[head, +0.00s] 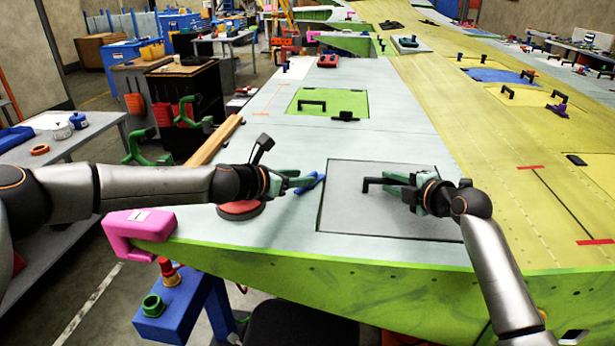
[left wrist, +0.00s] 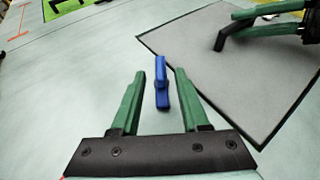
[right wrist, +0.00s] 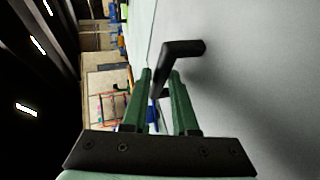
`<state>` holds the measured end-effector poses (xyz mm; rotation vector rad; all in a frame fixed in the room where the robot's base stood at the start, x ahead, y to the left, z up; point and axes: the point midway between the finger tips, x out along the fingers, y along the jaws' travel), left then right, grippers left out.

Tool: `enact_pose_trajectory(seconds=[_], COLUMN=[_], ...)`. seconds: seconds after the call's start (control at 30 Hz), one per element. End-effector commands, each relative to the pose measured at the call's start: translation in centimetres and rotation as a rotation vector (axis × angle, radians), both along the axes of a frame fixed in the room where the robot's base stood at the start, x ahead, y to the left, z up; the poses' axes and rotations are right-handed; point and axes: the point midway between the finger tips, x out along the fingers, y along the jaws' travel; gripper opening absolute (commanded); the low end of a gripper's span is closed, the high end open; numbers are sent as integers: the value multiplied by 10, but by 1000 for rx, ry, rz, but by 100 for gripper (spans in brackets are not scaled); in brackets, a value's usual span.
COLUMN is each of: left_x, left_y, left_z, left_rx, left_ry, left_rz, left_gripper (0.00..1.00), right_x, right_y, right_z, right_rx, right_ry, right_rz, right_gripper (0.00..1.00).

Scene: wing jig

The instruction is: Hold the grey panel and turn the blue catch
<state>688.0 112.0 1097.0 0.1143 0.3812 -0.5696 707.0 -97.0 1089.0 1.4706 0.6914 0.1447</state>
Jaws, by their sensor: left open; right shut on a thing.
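The grey panel (head: 350,215) lies in the wing surface at the near middle, with a black handle (right wrist: 185,48) on it. My right gripper (head: 390,182) is shut on that handle. The blue catch (head: 309,184) sits just left of the panel's left edge. My left gripper (head: 292,180) is open beside the catch. In the left wrist view the blue catch (left wrist: 161,82) stands between the tips of the open green fingers (left wrist: 154,78), with gaps on both sides. The panel (left wrist: 240,85) and my right gripper (left wrist: 240,28) show at the upper right there.
A red disc-shaped object (head: 241,210) lies under my left forearm. A pink clamp (head: 138,228) grips the wing's near left corner. A green panel (head: 330,101) with a black handle lies further back.

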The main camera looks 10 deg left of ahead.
Motion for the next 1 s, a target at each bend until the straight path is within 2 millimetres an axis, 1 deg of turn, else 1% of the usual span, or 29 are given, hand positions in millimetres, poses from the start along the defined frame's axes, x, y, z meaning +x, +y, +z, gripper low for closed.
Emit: enact_pose_trajectory(seconds=[0.1,0.3,0.7,0.77,1.0], left_x=[12,23,26,26,26], left_y=[-8,-15,-17,-17,-17], left_z=[-6,-12,-13,-13,-13], left_rx=[1,1,-1,-1,-1], left_ry=[1,1,1,1,1], left_rz=[0,0,0,0,0], left_gripper=[45,45,45,39,12], right_x=[0,0,-1,-1,-1], right_y=[0,0,0,0,0], right_z=[-2,-2,-2,-2,-2], right_rx=[-6,-6,-6,-6,-6], right_ry=[3,3,3,3,3], right_rz=[2,2,2,2,2], right_gripper=[0,0,0,0,0])
